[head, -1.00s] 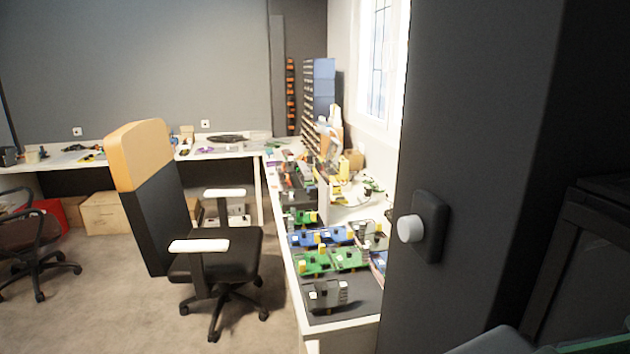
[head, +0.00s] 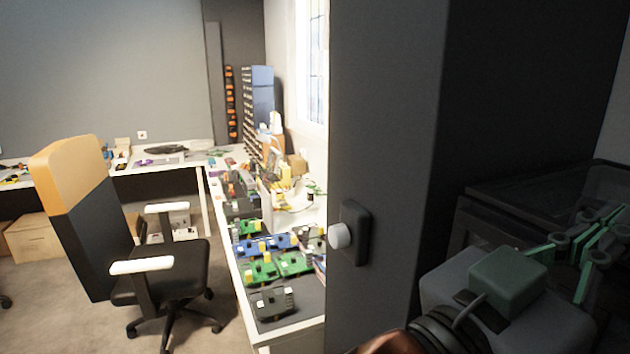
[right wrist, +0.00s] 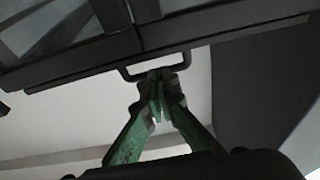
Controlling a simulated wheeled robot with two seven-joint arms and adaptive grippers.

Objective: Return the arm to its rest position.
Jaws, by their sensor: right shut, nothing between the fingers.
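My right gripper (head: 612,232) is at the right edge of the head view, with green fingers and a grey wrist block. In the right wrist view its fingers (right wrist: 160,80) are closed together and empty. Their tips overlap a dark loop handle (right wrist: 128,74) on the edge of a dark-framed, glass-panelled unit; whether they touch it I cannot tell. In the head view the gripper is in front of this dark glass-topped unit (head: 545,183). My left gripper is not in view.
A dark wall or pillar (head: 385,120) with a white knob (head: 340,236) stands left of my right arm. Beyond it, a white bench (head: 240,305) carries several circuit boards. An office chair (head: 160,285) stands on open floor at left.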

